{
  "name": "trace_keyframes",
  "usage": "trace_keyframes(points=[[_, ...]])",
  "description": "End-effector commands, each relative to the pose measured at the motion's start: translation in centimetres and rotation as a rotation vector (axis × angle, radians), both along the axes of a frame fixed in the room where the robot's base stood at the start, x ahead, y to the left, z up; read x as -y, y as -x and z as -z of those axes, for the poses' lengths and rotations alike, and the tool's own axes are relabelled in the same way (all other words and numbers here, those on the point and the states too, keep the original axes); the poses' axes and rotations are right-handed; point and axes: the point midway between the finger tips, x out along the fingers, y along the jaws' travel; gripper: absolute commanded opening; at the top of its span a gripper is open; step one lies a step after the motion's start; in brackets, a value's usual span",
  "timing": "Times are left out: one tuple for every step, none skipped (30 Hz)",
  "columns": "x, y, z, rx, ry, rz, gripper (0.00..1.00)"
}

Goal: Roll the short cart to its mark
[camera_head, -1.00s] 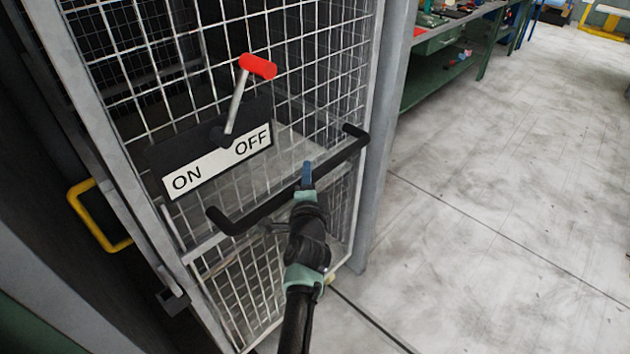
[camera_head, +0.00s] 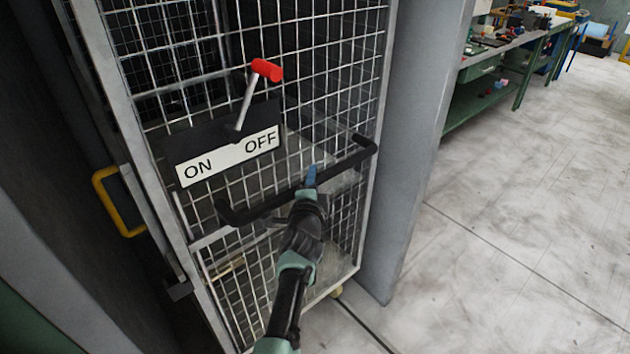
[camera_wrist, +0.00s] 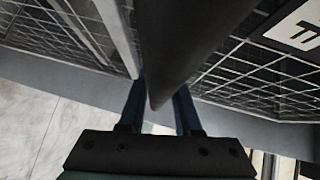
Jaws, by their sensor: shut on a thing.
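The wire-mesh cart (camera_head: 385,60) stands close in front of me, with a grey frame and a black push bar (camera_head: 262,206) across its near side. My gripper (camera_head: 310,178) is shut on the push bar, right of its middle. In the wrist view the dark bar (camera_wrist: 178,40) runs between the two blue fingers of my gripper (camera_wrist: 160,105). I cannot make out a floor mark.
A red-handled lever (camera_head: 267,70) with an ON/OFF plate (camera_head: 228,158) is in front of the mesh. A yellow handle (camera_head: 106,202) is at left. A grey post (camera_head: 415,150) stands right of the cart. Green workbenches (camera_head: 480,100) stand at the back; open floor (camera_head: 530,220) lies right.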

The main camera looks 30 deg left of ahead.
Motion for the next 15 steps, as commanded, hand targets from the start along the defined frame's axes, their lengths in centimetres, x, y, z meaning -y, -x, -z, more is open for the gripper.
trace_keyframes(points=[[-0.4,0.1,-0.37,0.006,-0.003,-0.006,0.0],[-0.4,0.1,-0.37,0.006,-0.003,-0.006,0.0],[-0.4,0.1,-0.36,0.006,-0.003,-0.006,0.0],[-0.4,0.11,-0.36,0.006,-0.003,-0.006,0.38],[-0.4,0.11,-0.35,0.005,-0.002,-0.006,0.43],[-0.36,0.1,-0.31,0.005,-0.002,-0.005,0.5],[-0.33,0.09,-0.29,0.004,-0.002,-0.005,0.56],[-0.3,0.09,-0.25,0.004,-0.002,-0.005,0.61],[-0.26,0.07,-0.22,0.003,-0.002,-0.003,0.62],[-0.22,0.07,-0.2,0.003,-0.002,-0.003,0.62],[-0.2,0.06,-0.17,0.002,-0.002,-0.003,0.62],[-0.17,0.05,-0.14,0.002,-0.001,-0.002,0.62],[-0.14,0.05,-0.13,0.001,-0.001,-0.002,0.62],[-0.13,0.05,-0.11,0.001,-0.001,-0.002,0.62],[-0.11,0.04,-0.09,0.001,-0.001,-0.002,0.62]])
